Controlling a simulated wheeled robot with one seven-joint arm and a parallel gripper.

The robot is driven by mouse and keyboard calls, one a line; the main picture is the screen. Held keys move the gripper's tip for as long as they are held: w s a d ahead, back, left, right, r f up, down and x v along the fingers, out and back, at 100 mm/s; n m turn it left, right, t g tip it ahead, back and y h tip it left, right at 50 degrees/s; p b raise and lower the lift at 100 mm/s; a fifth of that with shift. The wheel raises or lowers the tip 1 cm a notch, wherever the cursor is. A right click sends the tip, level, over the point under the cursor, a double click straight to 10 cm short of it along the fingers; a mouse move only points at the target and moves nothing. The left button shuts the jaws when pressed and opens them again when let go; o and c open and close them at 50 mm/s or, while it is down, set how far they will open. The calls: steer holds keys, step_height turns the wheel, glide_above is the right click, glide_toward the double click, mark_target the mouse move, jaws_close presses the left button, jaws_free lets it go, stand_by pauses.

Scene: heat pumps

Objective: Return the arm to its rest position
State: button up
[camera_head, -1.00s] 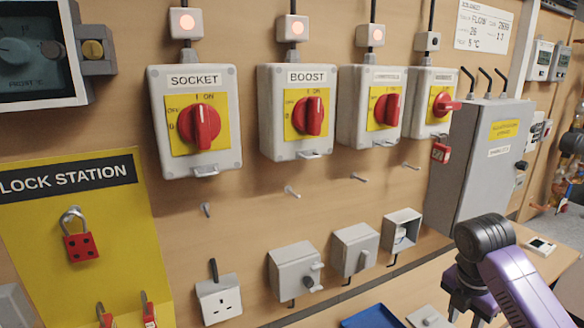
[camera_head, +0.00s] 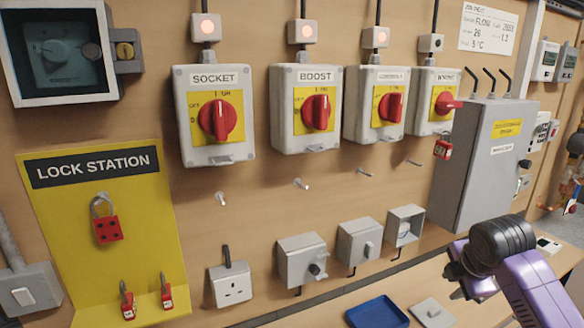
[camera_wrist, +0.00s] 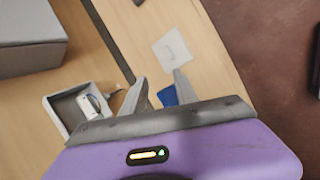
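My arm is folded low at the right of the head view, purple and black. My gripper (camera_head: 462,284) hangs over the bench beside the grey control box. In the wrist view my gripper (camera_wrist: 160,88) has its two grey fingers apart, with nothing between them. Past the fingers lie a white plate (camera_wrist: 173,50) and a bit of the blue tray (camera_wrist: 168,97); neither is held. In the head view the lower arm is cut off by the frame edge.
The grey control box (camera_head: 482,165) stands close behind my arm. An open wall box (camera_head: 404,227) is left of it. The blue tray (camera_head: 378,313) and white plate (camera_head: 432,312) lie on the bench. Four rotary switches and a yellow lock station (camera_head: 60,215) are on the wall.

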steer(key=w+a+r+m+t+y, duration=0.2)
steer(key=w+a+m+t, duration=0.2)
steer(key=a+m+t, duration=0.45)
steer(key=s+a+f+m+t+b, duration=0.1)
steer(key=s+a+m+t+b, duration=0.1)
steer(key=s+a+m, duration=0.45)
steer(key=s+a+f+b, duration=0.1)
steer(key=s+a+f, duration=0.1)
steer(key=s, duration=1.3)
steer(key=s+a+f+m+g+b, duration=0.1)
steer(key=s+f, duration=0.3)
steer(key=s, duration=1.1)
steer(key=s+a+f+m+b, duration=0.1)
steer(key=s+a+f, duration=0.2)
steer(key=s, duration=1.2)
steer(key=shift+s+a+f, duration=0.3)
steer(key=shift+s+f, duration=0.05)
steer(key=shift+s, duration=0.05)
steer(key=shift+g, duration=0.25)
